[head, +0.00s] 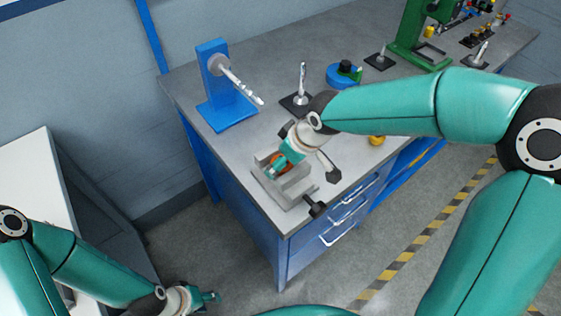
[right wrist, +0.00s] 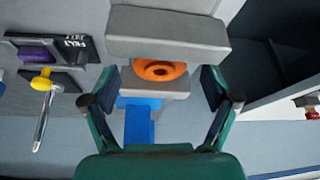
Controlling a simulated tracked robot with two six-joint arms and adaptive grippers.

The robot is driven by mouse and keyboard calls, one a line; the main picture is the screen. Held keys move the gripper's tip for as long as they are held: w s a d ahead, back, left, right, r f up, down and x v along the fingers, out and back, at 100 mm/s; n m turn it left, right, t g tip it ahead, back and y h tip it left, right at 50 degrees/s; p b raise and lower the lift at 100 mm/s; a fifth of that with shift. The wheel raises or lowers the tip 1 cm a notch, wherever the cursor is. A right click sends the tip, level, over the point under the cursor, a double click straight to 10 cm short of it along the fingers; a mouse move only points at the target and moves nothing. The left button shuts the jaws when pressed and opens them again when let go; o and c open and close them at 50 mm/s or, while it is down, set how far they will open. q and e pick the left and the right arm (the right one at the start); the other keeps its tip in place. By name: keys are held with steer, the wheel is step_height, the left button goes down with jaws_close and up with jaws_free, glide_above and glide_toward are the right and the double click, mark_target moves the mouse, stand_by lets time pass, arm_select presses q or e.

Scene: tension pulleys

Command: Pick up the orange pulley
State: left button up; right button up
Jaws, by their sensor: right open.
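The orange pulley (right wrist: 160,70) shows in the right wrist view as a ring with a dark central hole, at the grey vise (right wrist: 168,25). In the head view only a small part of the pulley (head: 279,160) shows, at the vise (head: 285,190) on the near corner of the workbench. My right gripper (right wrist: 160,86) is open, its fingers apart on the two sides of the pulley without visible contact. In the head view the right gripper (head: 284,157) hides much of the pulley. My left gripper (head: 207,297) is low at the left, away from the bench; its opening is unclear.
A blue stand with a grey spindle (head: 215,90) stands at the bench's left back. A metal post on a black base (head: 302,88), a blue round part (head: 344,75) and a green machine (head: 415,45) stand farther right. A white table (head: 30,180) is at the left.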

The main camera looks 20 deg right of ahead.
steer(key=shift+w+a+f, duration=0.1)
steer(key=shift+w+f, duration=0.1)
steer(key=shift+f, duration=0.4)
steer(key=c, duration=1.3)
steer(key=shift+r, duration=0.15)
